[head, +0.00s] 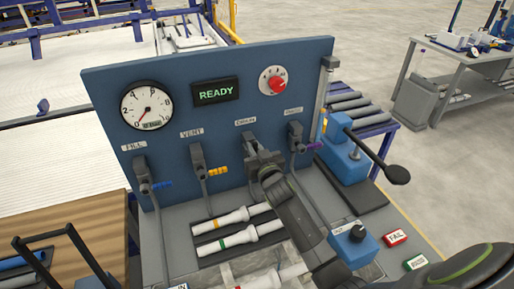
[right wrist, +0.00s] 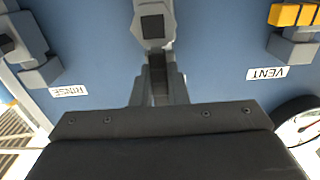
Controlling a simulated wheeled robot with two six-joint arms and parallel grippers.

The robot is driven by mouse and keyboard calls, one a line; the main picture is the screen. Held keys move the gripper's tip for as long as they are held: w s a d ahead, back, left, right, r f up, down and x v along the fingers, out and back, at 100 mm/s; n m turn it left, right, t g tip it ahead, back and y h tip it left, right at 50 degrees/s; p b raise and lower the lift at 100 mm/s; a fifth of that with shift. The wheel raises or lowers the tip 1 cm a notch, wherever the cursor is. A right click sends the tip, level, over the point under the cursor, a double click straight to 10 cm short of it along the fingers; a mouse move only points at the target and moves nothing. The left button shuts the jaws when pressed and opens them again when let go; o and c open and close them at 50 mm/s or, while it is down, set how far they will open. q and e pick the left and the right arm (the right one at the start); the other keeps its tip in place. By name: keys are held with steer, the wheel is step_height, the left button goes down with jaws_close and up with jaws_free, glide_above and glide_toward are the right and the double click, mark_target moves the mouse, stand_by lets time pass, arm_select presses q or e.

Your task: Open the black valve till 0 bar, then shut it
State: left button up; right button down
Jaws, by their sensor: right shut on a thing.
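A blue panel (head: 210,75) carries a row of valves labelled FILL, VENT, DRAIN and RINSE. The DRAIN valve (head: 250,142) has a grey body; its handle is hidden by my right gripper (head: 263,165), so I cannot see its colour or angle. My right gripper is shut on that handle. In the right wrist view the valve body (right wrist: 154,25) stands straight ahead of the gripper. The round pressure gauge (head: 147,104) at the panel's upper left has a red needle pointing to the lower left, near the low end of the scale. My left gripper is not in view.
The FILL valve (head: 142,170) has a blue handle and the VENT valve (head: 199,158) a yellow-orange one. A READY display (head: 215,91) and red knob (head: 277,84) sit above. White pipes (head: 222,218) lie below the panel. A black-knobbed lever (head: 398,174) sticks out at right.

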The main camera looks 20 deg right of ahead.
steer(key=shift+f, duration=0.15)
stand_by(0.4)
steer(key=c, duration=1.4)
jaws_free()
steer(key=shift+a, duration=0.15)
steer(key=shift+c, duration=0.2)
steer(key=shift+s, duration=0.1)
steer(key=s+a+b, duration=0.1)
steer(key=s+b, duration=0.1)
steer(key=s, duration=1.5)
steer(key=shift+s, duration=0.15)
